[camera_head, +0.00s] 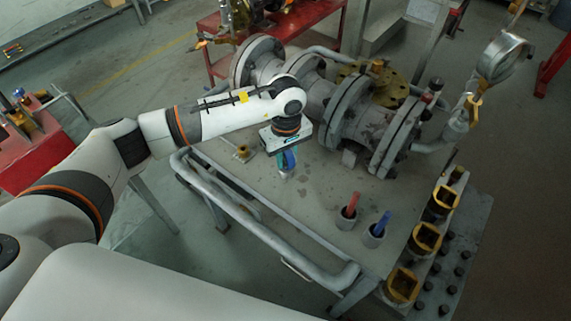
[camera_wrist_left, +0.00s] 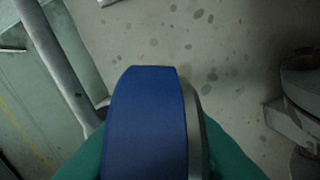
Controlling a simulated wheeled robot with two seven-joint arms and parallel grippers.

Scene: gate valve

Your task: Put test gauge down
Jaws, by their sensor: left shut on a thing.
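My left gripper (camera_head: 285,163) hangs over the grey bench top, pointing down. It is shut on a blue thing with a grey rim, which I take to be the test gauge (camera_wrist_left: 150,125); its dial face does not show. In the left wrist view the gauge sits between the green fingers, with the spotted bench top (camera_wrist_left: 240,60) beyond it. In the head view the gauge is small and mostly covered by the gripper, and I cannot tell whether it touches the bench. My right gripper is not in view.
The flanged gate valve (camera_head: 350,110) and its pipe lie behind and right of the gripper. A small brass fitting (camera_head: 243,153) is to the left. Cups with a red handle (camera_head: 351,204) and a blue handle (camera_head: 380,226) stand front right. A pipe rail (camera_head: 250,220) edges the bench.

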